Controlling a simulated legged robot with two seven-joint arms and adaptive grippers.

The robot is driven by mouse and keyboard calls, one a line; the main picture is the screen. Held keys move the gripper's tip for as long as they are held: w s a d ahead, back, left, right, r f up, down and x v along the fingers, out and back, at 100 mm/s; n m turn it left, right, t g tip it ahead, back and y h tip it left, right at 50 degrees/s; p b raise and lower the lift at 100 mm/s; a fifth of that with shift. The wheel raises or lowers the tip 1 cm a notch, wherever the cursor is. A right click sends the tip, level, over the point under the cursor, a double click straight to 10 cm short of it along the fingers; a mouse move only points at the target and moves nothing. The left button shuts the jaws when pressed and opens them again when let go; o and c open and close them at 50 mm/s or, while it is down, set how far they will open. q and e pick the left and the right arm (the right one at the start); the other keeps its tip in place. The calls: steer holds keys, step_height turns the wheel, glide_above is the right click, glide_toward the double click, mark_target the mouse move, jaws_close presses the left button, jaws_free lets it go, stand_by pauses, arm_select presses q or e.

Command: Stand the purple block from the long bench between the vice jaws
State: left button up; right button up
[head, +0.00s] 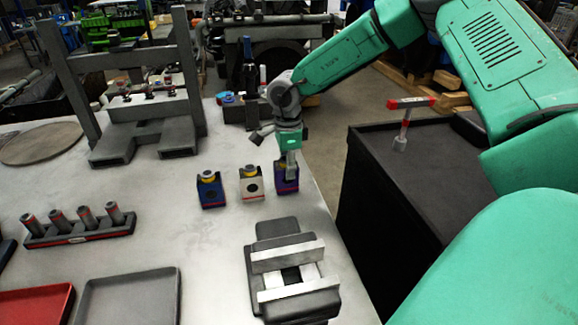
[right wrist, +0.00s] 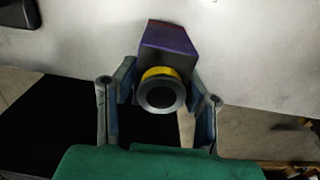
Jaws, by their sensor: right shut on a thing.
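The purple block (head: 289,186) stands upright at the right end of a row of three on the long bench (head: 225,235). My right gripper (head: 289,165) comes down on it from above and is shut on it. In the right wrist view the fingers flank the block's yellow ring and grey round top (right wrist: 160,95), with the purple body (right wrist: 167,38) beyond. I cannot tell whether its base touches the bench. The vice (head: 265,230) is nearer to me, its pale jaws (head: 287,255) apart with an empty gap between them. My left gripper is not in view.
A blue block (head: 210,191) and a white block (head: 251,185) stand just left of the purple one. A rack of grey cylinders (head: 80,232), a grey tray (head: 130,300) and a red tray (head: 35,307) lie left. A dark cabinet (head: 385,190) stands right, beyond the bench edge.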

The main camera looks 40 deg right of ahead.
steer(key=shift+d+r+p, duration=0.1)
steer(key=shift+r+p, duration=0.3)
steer(key=shift+r, duration=0.25)
steer(key=shift+d+r+p, duration=0.55)
steer(key=shift+d+p, duration=0.1)
steer(key=shift+p, duration=0.15)
steer(key=shift+r, duration=0.25)
steer(key=shift+a+r+p, duration=0.35)
steer(key=shift+r+p, duration=0.15)
steer(key=shift+p, duration=0.1)
steer(key=shift+a+r, duration=0.15)
steer(key=shift+r, duration=0.05)
steer(key=shift+a, duration=0.1)
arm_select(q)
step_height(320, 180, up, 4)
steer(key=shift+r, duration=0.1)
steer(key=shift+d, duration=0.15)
